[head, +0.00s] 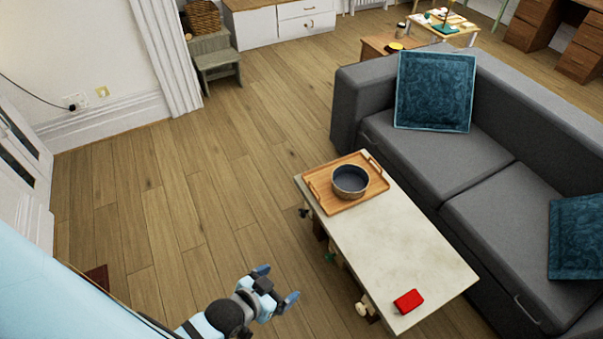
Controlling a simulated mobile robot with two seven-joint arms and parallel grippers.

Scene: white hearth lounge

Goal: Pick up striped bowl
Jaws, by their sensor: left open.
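The striped bowl (350,179) has a dark blue inside and a banded, lighter outside. It sits upright on a wooden tray (323,206) with handles, at the far left end of the low table. My left gripper (279,284) is at the lower middle of the head view, with blue fingertips spread apart and nothing between them. It is over the floor, left of the table, and well apart from the bowl. My right gripper does not show.
The pale-topped low table (405,240) carries a red object (408,301) at its near end. A grey sofa (450,150) with teal cushions stands close along the table's right side. The wooden floor (190,200) left of the table is mostly clear.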

